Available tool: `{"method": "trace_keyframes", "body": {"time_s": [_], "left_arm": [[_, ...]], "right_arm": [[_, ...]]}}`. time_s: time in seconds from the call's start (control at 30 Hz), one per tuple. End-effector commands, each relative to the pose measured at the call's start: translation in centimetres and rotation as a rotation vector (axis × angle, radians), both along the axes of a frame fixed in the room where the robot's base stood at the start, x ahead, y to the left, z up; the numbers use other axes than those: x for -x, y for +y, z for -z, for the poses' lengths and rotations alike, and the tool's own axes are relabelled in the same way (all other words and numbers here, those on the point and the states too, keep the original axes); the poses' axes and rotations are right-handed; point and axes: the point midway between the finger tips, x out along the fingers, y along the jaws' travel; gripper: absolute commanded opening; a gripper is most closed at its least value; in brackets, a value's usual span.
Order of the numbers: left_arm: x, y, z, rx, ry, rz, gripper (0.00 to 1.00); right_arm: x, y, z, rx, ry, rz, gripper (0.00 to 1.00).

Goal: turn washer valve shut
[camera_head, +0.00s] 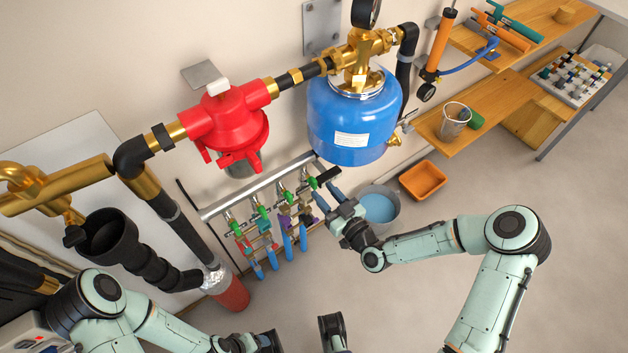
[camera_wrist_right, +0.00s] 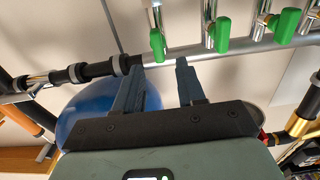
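A grey manifold pipe (camera_head: 262,186) runs along the wall and carries several small valves with green handles. The rightmost green handle (camera_head: 309,183) is nearest my right gripper (camera_head: 327,196); no label shows which valve is the washer one. In the right wrist view, my right gripper (camera_wrist_right: 158,80) is open, its two fingers apart and empty. A green valve handle (camera_wrist_right: 158,45) stands just beyond the fingertips, in line with the gap. It looks apart from the fingers.
A blue tank (camera_head: 350,115) hangs above and right of the valves, close to my right gripper. A red regulator (camera_head: 232,125) is at upper left. Hoses (camera_head: 286,240) hang below the valves. A bucket (camera_head: 379,207) and an orange tub (camera_head: 423,180) stand on the floor.

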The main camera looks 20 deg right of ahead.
Motion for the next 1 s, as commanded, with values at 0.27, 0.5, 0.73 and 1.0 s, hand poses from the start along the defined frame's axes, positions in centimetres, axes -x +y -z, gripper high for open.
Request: {"method": "trace_keyframes", "body": {"time_s": [0.27,0.5,0.73,1.0], "left_arm": [[-0.8,0.4,0.7,-0.01,-0.02,-0.008,0.7],[-1.0,0.5,0.8,-0.012,-0.025,-0.011,0.7],[-1.0,0.4,0.8,-0.012,-0.025,-0.011,0.7],[-0.9,0.4,0.8,-0.012,-0.025,-0.011,0.7]], "right_arm": [[-4.2,1.6,0.0,-0.002,0.0,-0.001,0.39],[-5.2,1.9,0.0,-0.001,0.001,0.0,0.39],[-5.2,1.9,0.0,-0.001,0.001,0.0,0.3],[-5.2,1.9,0.0,-0.003,0.001,0.0,0.0]]}}
